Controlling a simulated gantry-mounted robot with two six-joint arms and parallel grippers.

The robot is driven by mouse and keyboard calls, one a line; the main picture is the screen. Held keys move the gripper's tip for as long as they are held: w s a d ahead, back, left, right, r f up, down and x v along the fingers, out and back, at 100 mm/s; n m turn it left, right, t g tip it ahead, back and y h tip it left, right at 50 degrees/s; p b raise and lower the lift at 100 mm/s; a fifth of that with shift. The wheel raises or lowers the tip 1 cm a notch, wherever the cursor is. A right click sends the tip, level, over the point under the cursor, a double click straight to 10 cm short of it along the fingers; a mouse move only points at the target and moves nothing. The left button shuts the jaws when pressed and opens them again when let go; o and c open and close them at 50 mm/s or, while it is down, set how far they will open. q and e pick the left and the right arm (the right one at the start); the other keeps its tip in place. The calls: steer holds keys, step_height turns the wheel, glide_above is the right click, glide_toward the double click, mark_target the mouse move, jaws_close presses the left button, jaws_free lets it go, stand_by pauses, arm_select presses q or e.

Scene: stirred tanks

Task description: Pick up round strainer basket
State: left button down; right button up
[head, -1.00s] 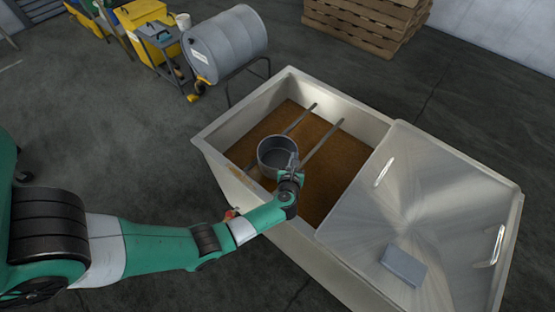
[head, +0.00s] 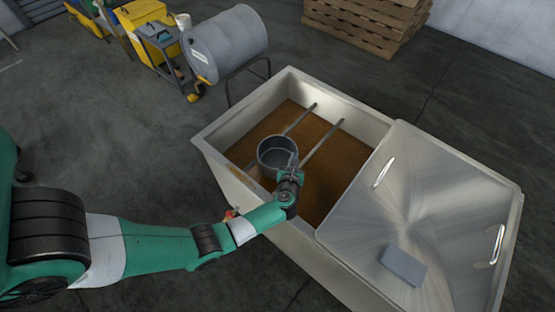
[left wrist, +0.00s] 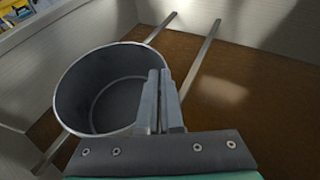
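The round strainer basket (head: 277,152) is a grey, open-topped metal cylinder. It sits upright at two parallel rails inside the tank, above the brown contents. In the left wrist view the basket (left wrist: 95,90) fills the left half and looks empty. My left gripper (head: 293,163) is at the basket's near right rim. In the left wrist view the fingers of my left gripper (left wrist: 159,88) are close together with the basket's wall between them, one finger inside and one outside. My right gripper is not in view.
The rails (head: 322,141) cross the open part of the steel tank (head: 235,188). A metal lid (head: 430,215) with two handles and a grey block (head: 404,266) covers its right part. A drum (head: 225,43) on a stand and wooden pallets (head: 365,22) stand behind.

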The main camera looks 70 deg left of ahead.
arm_select(q)
step_height(320, 180, up, 9)
steer(key=p, duration=0.6)
steer(key=shift+r+p, duration=0.15)
steer(key=shift+p, duration=0.15)
steer(key=shift+r, duration=0.4)
